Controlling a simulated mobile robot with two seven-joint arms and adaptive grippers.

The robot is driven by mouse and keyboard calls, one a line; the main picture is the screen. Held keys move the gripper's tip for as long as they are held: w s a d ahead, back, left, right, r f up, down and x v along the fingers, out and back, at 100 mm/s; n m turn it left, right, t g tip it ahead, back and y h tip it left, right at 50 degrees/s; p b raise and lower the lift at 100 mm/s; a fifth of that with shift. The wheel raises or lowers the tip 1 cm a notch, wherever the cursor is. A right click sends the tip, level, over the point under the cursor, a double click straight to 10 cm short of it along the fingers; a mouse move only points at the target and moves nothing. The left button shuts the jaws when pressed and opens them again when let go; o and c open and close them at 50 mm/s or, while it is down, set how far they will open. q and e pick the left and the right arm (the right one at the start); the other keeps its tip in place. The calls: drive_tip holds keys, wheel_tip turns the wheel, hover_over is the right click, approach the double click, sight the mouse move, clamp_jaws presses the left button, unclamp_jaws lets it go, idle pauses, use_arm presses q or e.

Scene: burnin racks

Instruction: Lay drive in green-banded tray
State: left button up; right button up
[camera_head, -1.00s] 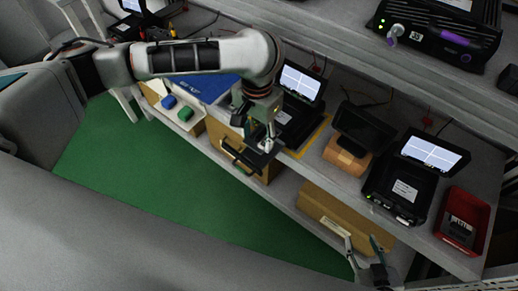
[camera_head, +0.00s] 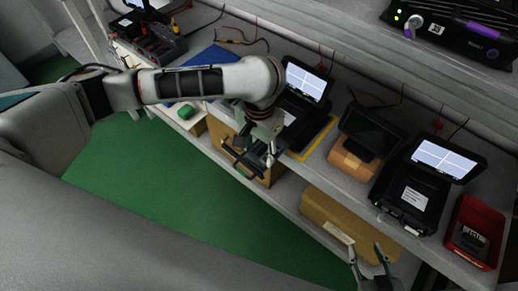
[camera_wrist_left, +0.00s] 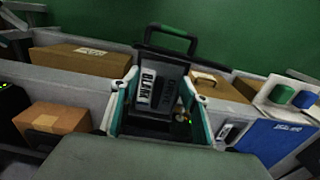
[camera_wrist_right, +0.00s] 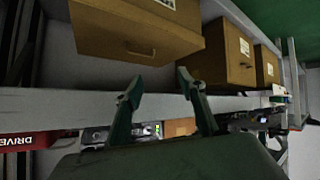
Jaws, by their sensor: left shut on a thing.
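In the left wrist view, the drive (camera_wrist_left: 166,90) sits between the two fingers and carries a pale label reading "BLANK". In the head view, the wrist partly hides it. My right gripper (camera_head: 374,268) is low at the bottom of the head view. Its fingers stand apart in the right wrist view (camera_wrist_right: 160,92), with nothing between them.
A red bin (camera_head: 490,210) holding a dark device stands at the bench's right end. Black units with lit screens (camera_head: 446,158) stand along the bench. Cardboard boxes (camera_head: 338,222) sit on the shelf below. A green block (camera_head: 186,112) lies left of my gripper. The green floor is clear.

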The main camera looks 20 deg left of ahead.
use_arm(q)
drive_tip(key=shift+s+f, duration=0.15)
drive_tip(key=shift+f, duration=0.15)
drive_tip(key=shift+a+f, duration=0.1)
drive_tip(key=o, duration=1.1)
drive_tip(key=shift+f, duration=0.1)
use_arm(e)
drive_tip(key=shift+s+f, duration=0.6)
drive_tip(key=shift+s, duration=0.05)
